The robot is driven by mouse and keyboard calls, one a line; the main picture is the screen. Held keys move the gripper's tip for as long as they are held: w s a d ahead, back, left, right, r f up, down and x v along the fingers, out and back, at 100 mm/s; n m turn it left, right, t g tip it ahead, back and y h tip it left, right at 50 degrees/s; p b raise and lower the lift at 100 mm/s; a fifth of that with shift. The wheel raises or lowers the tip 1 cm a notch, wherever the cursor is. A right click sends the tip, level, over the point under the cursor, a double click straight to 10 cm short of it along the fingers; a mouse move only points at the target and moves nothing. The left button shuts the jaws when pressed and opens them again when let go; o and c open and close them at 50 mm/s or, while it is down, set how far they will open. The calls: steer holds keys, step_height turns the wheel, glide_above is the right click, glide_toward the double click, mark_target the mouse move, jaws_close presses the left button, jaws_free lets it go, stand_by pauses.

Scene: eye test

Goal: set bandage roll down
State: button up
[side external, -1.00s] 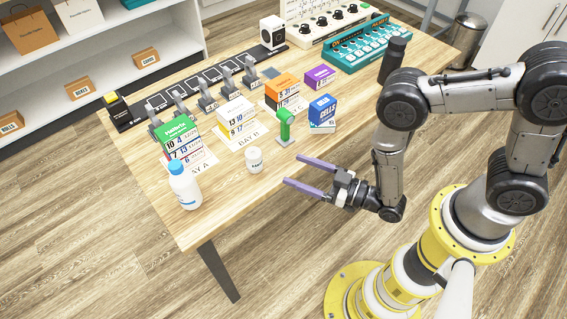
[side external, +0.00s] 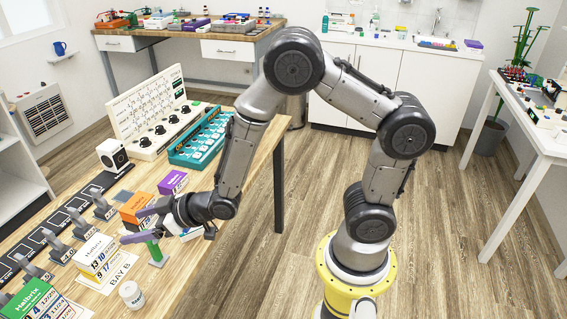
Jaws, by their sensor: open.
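My gripper (side external: 140,224) is open, with purple fingers pointing left over the wooden table, and I see nothing held between them. It is close to a green upright piece (side external: 153,249) on a grey base; whether they touch is unclear. A small white cylinder (side external: 132,295) with faint print stands on the table below and left of the gripper, apart from it. I cannot tell whether it is the bandage roll; no other roll is plain to see.
An orange box (side external: 136,206), a purple box (side external: 172,182) and a white-yellow box (side external: 97,257) stand near the gripper. A teal tray (side external: 203,138) and a white dial panel (side external: 150,116) are farther back. The table's right edge lies beneath my arm.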

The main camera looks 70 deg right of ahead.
steer(key=s+d+r+m+g+h, duration=0.1)
steer(key=s+d+r+g, duration=0.1)
steer(key=s+d+r, duration=0.3)
steer(key=s+d+r+m+g+h, duration=0.1)
steer(key=s+d+r+g+h, duration=0.1)
steer(key=s+d+r, duration=0.3)
steer(key=s+r+g, duration=0.1)
steer(key=s+r, duration=0.3)
steer(key=s, duration=0.4)
steer(key=shift+s+r, duration=0.4)
steer(key=shift+o, duration=0.6)
steer(key=s+d+m+g, duration=0.1)
steer(key=s+g, duration=0.1)
steer(key=s, duration=0.8)
steer(key=shift+d, duration=0.3)
steer(key=shift+s+r, duration=0.1)
